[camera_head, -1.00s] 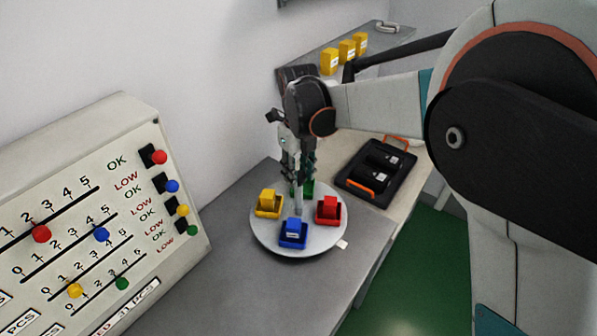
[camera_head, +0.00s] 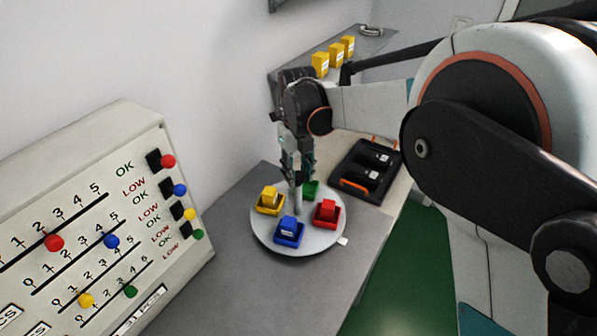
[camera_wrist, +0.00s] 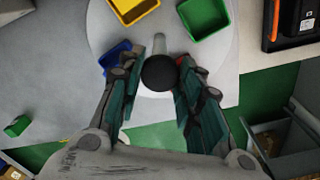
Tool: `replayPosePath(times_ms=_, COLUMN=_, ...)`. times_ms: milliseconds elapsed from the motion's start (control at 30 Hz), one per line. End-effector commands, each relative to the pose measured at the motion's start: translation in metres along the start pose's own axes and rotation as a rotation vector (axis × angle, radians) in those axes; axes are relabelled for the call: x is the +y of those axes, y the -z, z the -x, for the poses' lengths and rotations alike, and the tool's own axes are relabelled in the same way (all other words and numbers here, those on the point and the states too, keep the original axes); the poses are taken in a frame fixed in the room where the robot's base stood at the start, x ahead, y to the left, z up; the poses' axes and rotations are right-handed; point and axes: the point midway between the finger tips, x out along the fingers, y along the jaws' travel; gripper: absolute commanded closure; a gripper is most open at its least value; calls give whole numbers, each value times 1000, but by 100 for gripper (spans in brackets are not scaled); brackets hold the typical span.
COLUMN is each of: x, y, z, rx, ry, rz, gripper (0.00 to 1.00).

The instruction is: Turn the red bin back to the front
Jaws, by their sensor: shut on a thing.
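The round grey turntable (camera_head: 262,232) lies on the bench with four coloured bins around its upright centre post (camera_head: 298,203). The red bin (camera_head: 326,216) is at the right of the disc in the head view, the blue bin (camera_head: 289,236) nearest the bottom, the yellow bin (camera_head: 270,205) at the left and the green bin (camera_head: 310,189) at the back. My gripper (camera_wrist: 160,80) is shut on the post's black knob (camera_wrist: 160,72), from above. In the wrist view, my right finger hides most of the red bin.
A small white tag (camera_head: 342,240) sits by the disc's lower right edge. A black tray with orange handles (camera_head: 356,187) stands behind right. A panel with coloured knobs (camera_head: 90,215) stands at left. Yellow boxes (camera_head: 334,54) stand on a back shelf. The bench (camera_head: 225,255) left of the disc is clear.

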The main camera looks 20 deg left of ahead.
Motion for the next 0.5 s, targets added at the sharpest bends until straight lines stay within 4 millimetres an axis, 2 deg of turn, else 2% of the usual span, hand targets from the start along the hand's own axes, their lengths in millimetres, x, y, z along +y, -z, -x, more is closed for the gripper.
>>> replayPosePath(times_ms=200, x=0, y=0, z=0, rx=-1, ry=0, rz=0, gripper=100)
replayPosePath(times_ms=233, x=0, y=0, z=0, rx=-1, ry=0, rz=0, gripper=60)
replayPosePath(times_ms=300, x=0, y=0, z=0, rx=-1, ry=0, rz=0, gripper=45)
replayPosePath(times_ms=500, x=0, y=0, z=0, rx=-1, ry=0, rz=0, gripper=45)
